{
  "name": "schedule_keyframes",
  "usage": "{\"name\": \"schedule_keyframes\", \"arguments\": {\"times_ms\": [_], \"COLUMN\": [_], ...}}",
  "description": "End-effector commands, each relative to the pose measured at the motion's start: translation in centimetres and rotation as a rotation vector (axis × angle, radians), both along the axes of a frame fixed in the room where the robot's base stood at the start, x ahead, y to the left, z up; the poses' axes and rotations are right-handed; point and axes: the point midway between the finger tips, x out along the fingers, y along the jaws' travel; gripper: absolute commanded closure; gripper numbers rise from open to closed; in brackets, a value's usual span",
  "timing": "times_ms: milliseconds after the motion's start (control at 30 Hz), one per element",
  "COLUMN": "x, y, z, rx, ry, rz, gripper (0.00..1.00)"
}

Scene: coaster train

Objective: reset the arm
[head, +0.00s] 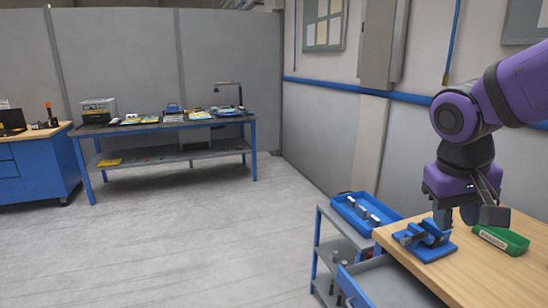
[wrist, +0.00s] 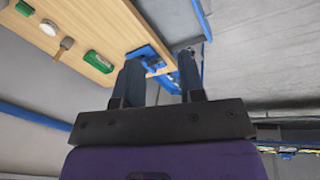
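My gripper (head: 456,217) hangs from the purple arm at the right of the head view, fingers pointing down, above the wooden bench. In the wrist view, its two dark fingers (wrist: 160,65) stand apart with nothing between them, so it is open and empty. A blue fixture (head: 425,241) sits on the bench near its left edge, just below and left of the gripper in the head view. The blue fixture also shows in the wrist view (wrist: 148,54), beyond the fingers and partly hidden by them.
A blue tray (head: 365,212) rests on a grey cart at the bench's left. A blue-legged workbench (head: 170,127) stands at the far wall. The floor between is clear.

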Motion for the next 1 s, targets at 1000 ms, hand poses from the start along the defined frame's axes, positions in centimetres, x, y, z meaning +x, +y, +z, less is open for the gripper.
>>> {"name": "schedule_keyframes", "arguments": {"times_ms": [1000], "x": [-9.2], "y": [-0.7], "z": [4.9], "rx": [0.204], "ry": [-0.36], "rz": [0.104], "gripper": [0.63]}}
